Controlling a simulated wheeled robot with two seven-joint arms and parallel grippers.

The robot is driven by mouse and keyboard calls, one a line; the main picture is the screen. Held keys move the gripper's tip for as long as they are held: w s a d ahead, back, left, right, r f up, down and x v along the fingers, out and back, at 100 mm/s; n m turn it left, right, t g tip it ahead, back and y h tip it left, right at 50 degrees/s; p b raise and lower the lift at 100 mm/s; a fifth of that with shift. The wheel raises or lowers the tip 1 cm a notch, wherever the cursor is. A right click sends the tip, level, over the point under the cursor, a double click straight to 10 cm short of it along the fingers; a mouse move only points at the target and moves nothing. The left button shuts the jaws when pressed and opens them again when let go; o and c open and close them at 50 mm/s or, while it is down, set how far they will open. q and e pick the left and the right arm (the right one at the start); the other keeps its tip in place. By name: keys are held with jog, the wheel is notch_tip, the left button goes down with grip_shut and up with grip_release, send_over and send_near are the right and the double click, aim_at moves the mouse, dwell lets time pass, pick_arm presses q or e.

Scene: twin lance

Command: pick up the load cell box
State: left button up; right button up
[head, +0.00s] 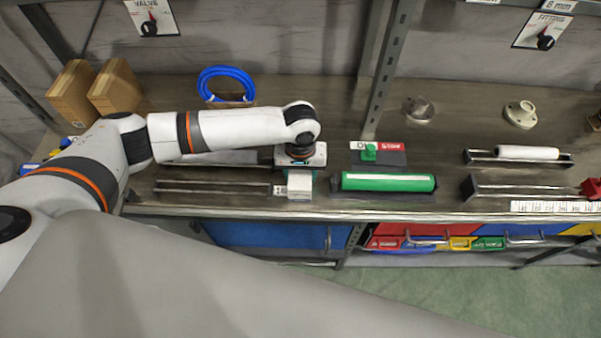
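My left arm reaches in from the left over the bench, and its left gripper (300,176) points down near the middle of the bench. A small pale grey box-like block (299,187) shows right at the gripper, at the right end of a dark slotted rail. It may be the load cell box, but I cannot tell for sure. The gripper's body covers the area behind it. The fingertips are too small and hidden to tell whether they are open or shut on the block. My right gripper is not in view.
A green cylinder (388,182) lies just right of the gripper, with a green-knobbed switch panel (377,154) behind it. A white cylinder (527,153) rests on a rail at right. A blue hose coil (226,84) and cardboard boxes (115,88) stand behind my arm. A metal post (385,75) rises at the back.

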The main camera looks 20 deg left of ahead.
pick_arm(q)
jog(key=shift+w, duration=0.1)
jog(key=c, duration=0.6)
notch_tip(320, 180, up, 10)
jog(key=shift+f+b, duration=0.2)
jog(key=shift+b, duration=0.6)
jog(key=shift+r, duration=0.25)
